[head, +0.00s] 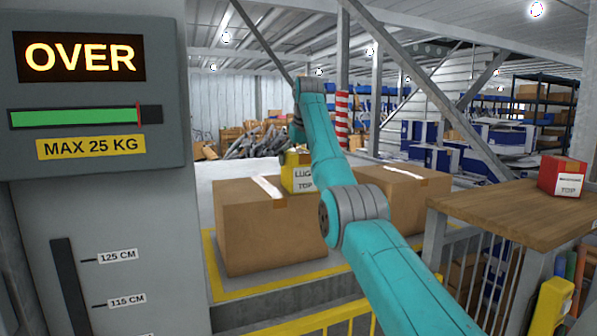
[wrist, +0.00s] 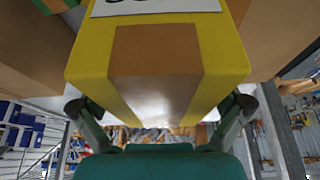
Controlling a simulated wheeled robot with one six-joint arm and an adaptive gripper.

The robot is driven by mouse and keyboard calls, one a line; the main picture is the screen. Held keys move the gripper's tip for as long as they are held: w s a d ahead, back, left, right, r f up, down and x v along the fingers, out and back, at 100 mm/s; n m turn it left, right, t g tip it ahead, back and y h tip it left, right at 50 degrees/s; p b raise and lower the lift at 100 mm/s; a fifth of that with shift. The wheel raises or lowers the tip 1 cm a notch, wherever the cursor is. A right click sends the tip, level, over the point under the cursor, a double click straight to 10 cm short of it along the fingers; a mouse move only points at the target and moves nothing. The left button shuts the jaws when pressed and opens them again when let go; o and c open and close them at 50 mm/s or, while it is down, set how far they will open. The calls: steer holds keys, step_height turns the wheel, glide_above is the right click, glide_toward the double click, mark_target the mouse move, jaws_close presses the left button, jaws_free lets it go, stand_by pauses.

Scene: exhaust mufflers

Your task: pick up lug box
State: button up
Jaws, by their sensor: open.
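The lug box (head: 298,180) is a small yellow carton with a white label reading "LUG" and "TOP". In the head view it shows between two large brown cardboard boxes, partly covered by my arm. In the wrist view the lug box (wrist: 215,75) fills the upper middle, with a brown tape strip down its face. My gripper (wrist: 160,104) is open, with one finger at each side of the box's near end. I cannot tell whether the fingers touch it. What the box rests on is hidden.
A large cardboard box (head: 265,235) stands left and another (head: 405,200) right, on a yellow-edged platform. A grey panel (head: 95,85) at left reads "OVER" and "MAX 25 KG". Yellow railing (head: 320,318) runs in front.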

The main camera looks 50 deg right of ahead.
steer(key=shift+f, duration=0.2)
stand_by(0.6)
steer(key=c, duration=1.6)
